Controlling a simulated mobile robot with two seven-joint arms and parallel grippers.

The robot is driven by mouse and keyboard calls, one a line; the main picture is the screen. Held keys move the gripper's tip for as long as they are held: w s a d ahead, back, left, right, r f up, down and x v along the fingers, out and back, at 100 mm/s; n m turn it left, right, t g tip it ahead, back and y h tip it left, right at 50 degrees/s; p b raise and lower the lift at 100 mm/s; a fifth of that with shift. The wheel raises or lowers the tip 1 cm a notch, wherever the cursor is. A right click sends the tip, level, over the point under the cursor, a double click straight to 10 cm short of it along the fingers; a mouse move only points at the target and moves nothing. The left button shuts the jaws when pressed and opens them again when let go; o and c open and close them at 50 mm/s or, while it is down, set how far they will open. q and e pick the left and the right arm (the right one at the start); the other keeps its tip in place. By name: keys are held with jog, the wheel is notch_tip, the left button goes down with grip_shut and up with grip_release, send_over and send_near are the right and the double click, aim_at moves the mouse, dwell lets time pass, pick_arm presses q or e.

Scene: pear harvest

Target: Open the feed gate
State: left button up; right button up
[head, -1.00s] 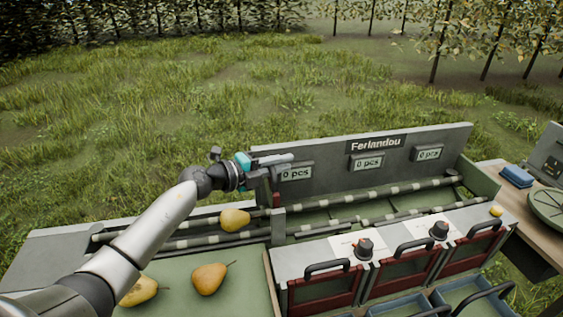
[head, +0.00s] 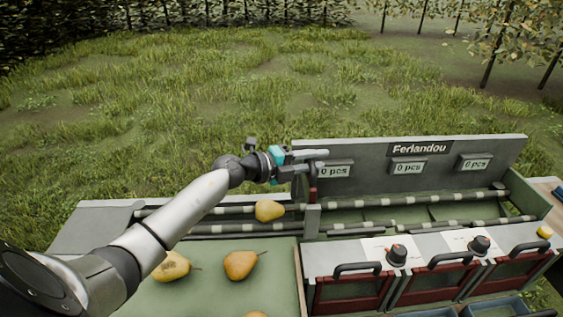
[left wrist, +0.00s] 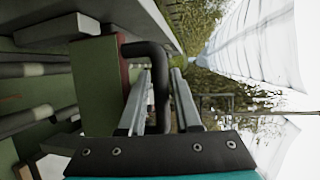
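The feed gate (head: 312,188) is a narrow upright plate with a dark red edge, at the left end of the grey sorting unit in the head view. It stands upright across the roller lane. In the left wrist view its red-edged plate (left wrist: 104,85) carries a bent black handle (left wrist: 160,92). My left gripper (head: 312,160) is at the gate's upper part. My right gripper is not in view.
A yellow pear (head: 269,210) rests on the rollers just left of the gate. More pears, one of them (head: 241,265), lie on the green tray (head: 222,295) in front. Count displays (head: 408,167), black knobs (head: 397,255) and red-framed doors (head: 433,283) are to the right.

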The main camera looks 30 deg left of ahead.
pick_arm(q)
jog(key=v, duration=1.3)
jog(key=shift+s+a, duration=0.2)
jog(key=shift+s, duration=0.05)
jog(key=shift+r, duration=0.1)
